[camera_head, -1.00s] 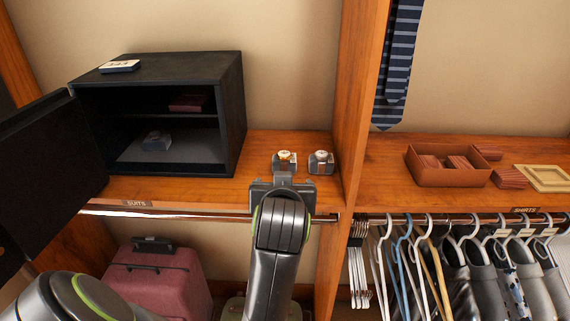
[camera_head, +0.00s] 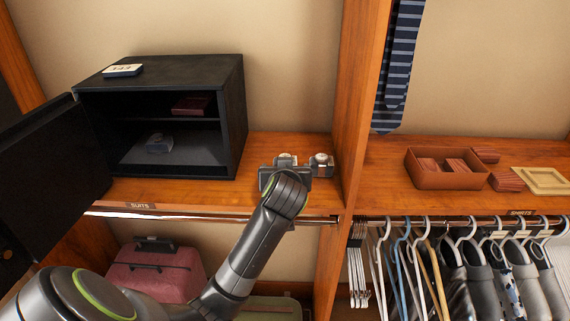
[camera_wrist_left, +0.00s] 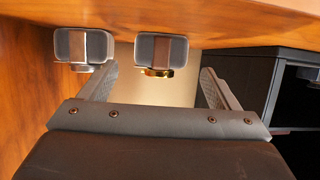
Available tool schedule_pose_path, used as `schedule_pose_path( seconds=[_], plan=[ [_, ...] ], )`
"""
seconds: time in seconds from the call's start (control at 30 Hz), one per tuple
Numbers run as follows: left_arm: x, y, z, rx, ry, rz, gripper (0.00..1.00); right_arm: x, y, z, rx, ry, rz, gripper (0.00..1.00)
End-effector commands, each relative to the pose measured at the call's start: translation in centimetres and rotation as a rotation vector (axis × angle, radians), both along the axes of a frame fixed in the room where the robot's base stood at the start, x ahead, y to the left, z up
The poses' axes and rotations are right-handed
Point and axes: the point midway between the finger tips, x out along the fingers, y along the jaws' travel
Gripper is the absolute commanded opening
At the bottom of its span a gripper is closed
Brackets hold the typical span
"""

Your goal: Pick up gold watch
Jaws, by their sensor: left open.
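The gold watch sits around a grey holder on the wooden shelf. In the head view its holder (camera_head: 286,159) is partly hidden behind my left gripper (camera_head: 286,168). In the left wrist view the gold watch (camera_wrist_left: 157,72) shows a gold rim and brown strap, between the two spread fingers of the left gripper (camera_wrist_left: 157,74). The gripper is open and empty, with the watch lying near its fingertips. A second, silver watch (camera_head: 321,158) on a similar holder stands just to the right; in the wrist view that silver watch (camera_wrist_left: 83,67) lies outside the left-hand finger. My right gripper is not in view.
A black safe (camera_head: 235,115) with its door (camera_head: 50,160) open stands left on the shelf. A wooden upright (camera_head: 352,110) rises close to the right of the silver watch. A brown box (camera_head: 445,181) and a hanging rail of clothes lie farther right.

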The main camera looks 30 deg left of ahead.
Motion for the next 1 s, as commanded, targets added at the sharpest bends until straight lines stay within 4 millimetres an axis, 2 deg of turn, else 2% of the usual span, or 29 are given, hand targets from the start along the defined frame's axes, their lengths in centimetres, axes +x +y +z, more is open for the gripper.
schedule_pose_path(
  seconds=[0.17, 0.5, 0.83, 1.0],
  plan=[
    [0.8, 0.6, -0.3, 0.002, 0.002, 0.001, 0.84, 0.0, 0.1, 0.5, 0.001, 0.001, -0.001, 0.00],
    [3.7, 2.5, -2.0, 0.000, 0.001, 0.000, 0.84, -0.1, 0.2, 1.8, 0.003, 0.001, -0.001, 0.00],
    [4.0, 2.7, -2.2, 0.000, 0.000, -0.001, 0.84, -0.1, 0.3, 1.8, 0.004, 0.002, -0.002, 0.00],
    [4.0, 2.7, -2.2, 0.000, 0.000, -0.001, 0.61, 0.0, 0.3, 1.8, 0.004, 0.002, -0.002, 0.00]
  ],
)
